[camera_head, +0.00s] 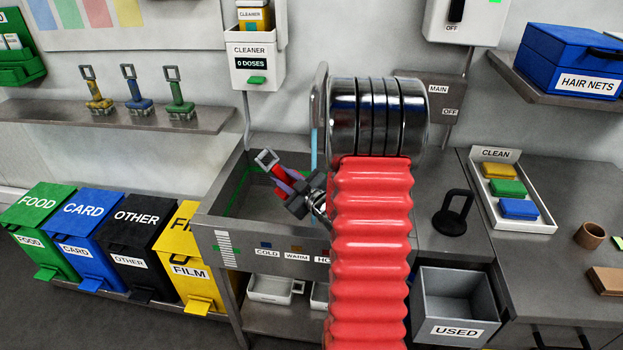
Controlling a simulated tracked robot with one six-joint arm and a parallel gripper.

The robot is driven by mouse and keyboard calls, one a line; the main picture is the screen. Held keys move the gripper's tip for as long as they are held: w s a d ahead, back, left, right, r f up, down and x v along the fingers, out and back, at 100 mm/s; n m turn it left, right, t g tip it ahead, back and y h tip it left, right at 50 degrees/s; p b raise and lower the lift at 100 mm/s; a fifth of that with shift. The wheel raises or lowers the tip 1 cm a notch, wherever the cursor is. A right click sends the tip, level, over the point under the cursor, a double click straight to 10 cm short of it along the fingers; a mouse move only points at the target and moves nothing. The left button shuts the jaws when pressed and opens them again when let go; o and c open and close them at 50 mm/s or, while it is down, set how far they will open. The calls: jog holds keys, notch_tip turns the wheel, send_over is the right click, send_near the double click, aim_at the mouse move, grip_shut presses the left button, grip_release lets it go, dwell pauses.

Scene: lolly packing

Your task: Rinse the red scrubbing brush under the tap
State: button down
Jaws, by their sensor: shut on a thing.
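The red scrubbing brush (278,173) is in my gripper (289,191), over the grey sink (235,204). Its grey loop handle end points up and left, and its bristles cannot be made out. My gripper is shut on it. The tap (319,82) is a curved metal pipe, partly hidden behind my arm. A thin light-blue strip (314,149) below it looks like running water. The brush is to the left of this strip and seems apart from it.
Yellow, blue and green brushes stand on the left wall shelf (213,117). A cleaner dispenser (258,65) reading 0 DOSES hangs above the sink. A black handled object (453,215), a CLEAN tray (535,227) and a USED bin (453,306) are right. My arm hides the sink's right side.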

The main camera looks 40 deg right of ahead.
aim_at(267, 172)
dwell(0.3)
jog(key=shift+w+a+r, duration=0.25)
jog(key=shift+a+r, duration=0.4)
jog(key=shift+a, duration=0.15)
jog(key=shift+w+a+r, duration=0.3)
jog(key=shift+a+r, duration=0.4)
jog(key=shift+a, duration=0.05)
jog(key=shift+w+a+r, duration=0.25)
jog(key=shift+a+r, duration=0.4)
jog(key=shift+a, duration=0.15)
